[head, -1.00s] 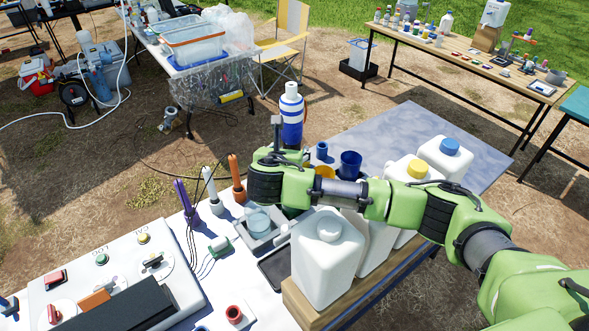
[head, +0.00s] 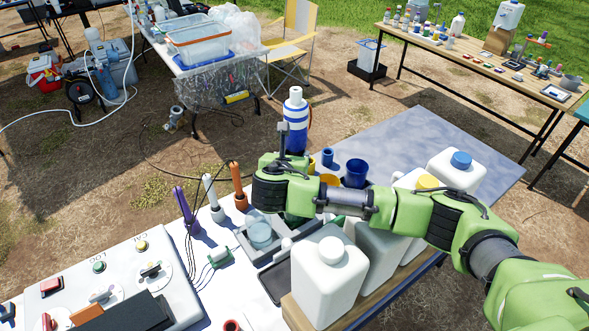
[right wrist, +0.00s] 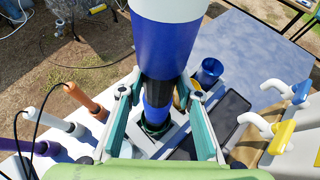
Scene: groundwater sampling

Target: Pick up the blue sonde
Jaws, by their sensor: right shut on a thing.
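The blue sonde (head: 295,118) is a thick upright blue cylinder with white bands and a white top. In the head view it rises behind my right wrist, which hides its lower part. In the right wrist view the sonde (right wrist: 168,48) runs between both fingers of my right gripper (right wrist: 157,88). My left gripper is not in view.
Purple (head: 184,208), white (head: 212,198) and orange (head: 238,187) probes stand left of my wrist. White jugs (head: 327,270) stand close under my right arm. A blue cup (head: 355,172) is just right of the sonde. A control box (head: 180,262) fills the lower left.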

